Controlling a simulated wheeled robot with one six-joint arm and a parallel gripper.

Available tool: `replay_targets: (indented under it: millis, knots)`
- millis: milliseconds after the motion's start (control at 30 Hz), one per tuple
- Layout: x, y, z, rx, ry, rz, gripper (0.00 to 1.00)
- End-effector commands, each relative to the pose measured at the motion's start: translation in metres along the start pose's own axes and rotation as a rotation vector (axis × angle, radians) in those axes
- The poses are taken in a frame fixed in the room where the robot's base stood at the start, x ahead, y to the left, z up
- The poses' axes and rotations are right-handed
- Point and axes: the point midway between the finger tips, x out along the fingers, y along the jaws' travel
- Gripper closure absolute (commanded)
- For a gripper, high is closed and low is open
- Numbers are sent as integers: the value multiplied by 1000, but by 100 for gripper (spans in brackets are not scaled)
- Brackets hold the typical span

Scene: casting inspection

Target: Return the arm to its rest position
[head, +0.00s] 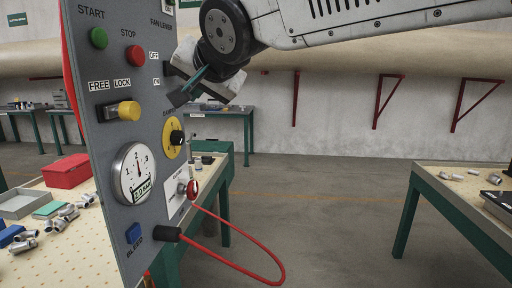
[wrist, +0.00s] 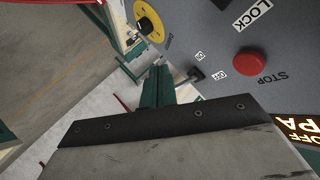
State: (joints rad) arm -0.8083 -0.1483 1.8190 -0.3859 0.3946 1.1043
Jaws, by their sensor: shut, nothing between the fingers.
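My gripper (head: 182,92) is at the right edge of the grey control panel (head: 112,160), beside the fan lever's OFF and ON labels. My arm reaches in from the upper right. In the wrist view the teal fingers (wrist: 157,82) are together with nothing between them. The black fan lever (wrist: 194,76) is just right of them in that view, near the ON and OFF labels. I cannot tell whether the fingers touch it. In the head view my gripper partly covers the lever area.
The panel carries a green START button (head: 98,38), red STOP button (head: 136,55), yellow knob (head: 129,111), gauge (head: 134,173) and yellow dial (head: 173,138). A red cable (head: 262,246) loops below. Tables stand left and right (head: 440,197); open floor (head: 320,200) lies between.

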Motion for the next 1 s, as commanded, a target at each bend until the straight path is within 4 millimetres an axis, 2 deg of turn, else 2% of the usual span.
replay_targets:
  millis: [33,100,267,300,400,500,600,733,833,1000]
  knots:
    - [-5,34,18,-79,-59,87,100]
    - [-17,85,37,-177,-145,201,100]
    - [-65,193,76,-319,-360,400,100]
    - [-81,218,87,-341,-417,438,100]
    - [-124,275,117,-369,-566,512,100]
    - [-172,325,153,-356,-711,559,100]
    - [-220,364,193,-294,-827,583,100]
    - [-258,390,227,-165,-853,617,100]
    - [-271,401,231,-102,-809,648,100]
    - [-279,406,225,-63,-766,673,100]
